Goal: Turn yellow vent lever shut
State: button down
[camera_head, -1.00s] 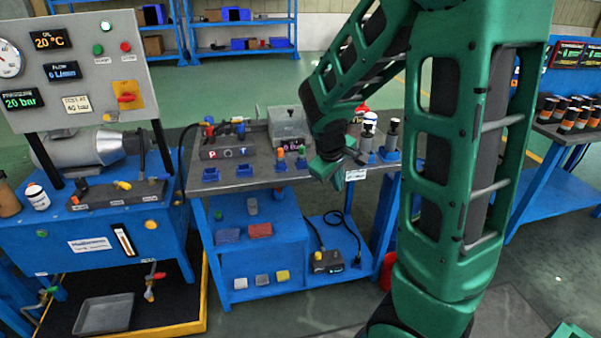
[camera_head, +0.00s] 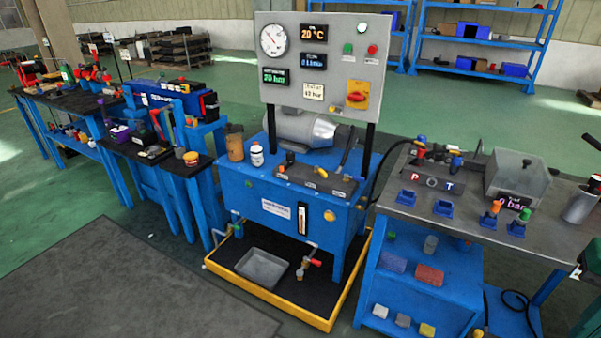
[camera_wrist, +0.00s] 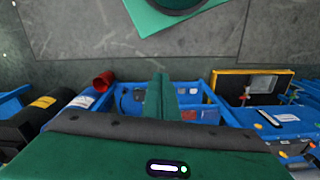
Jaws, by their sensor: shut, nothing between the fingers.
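A small yellow lever (camera_head: 321,172) sits on the dark valve block (camera_head: 312,182) on top of the blue tank unit (camera_head: 290,212) in the head view. It is too small there to read its angle exactly. My gripper (camera_wrist: 159,90) shows in the wrist view as green fingers together, empty, over the floor and bench area. It is well apart from the tank unit, which shows at the right of the wrist view (camera_wrist: 278,116). In the head view only a green part of my arm shows at the right edge.
A gauge panel (camera_head: 320,60) stands behind the valve block. A yellow-edged drip tray (camera_head: 270,302) lies under the tank. A bench (camera_head: 460,205) with a grey box (camera_head: 517,175) stands to the right. Bottles (camera_head: 256,155) stand left of the block. Open floor (camera_head: 130,280) lies front left.

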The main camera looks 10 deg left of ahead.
aim_at(324, 175)
jog(key=u, duration=0.5)
jog(key=i, duration=1.3)
jog(key=u, duration=0.45)
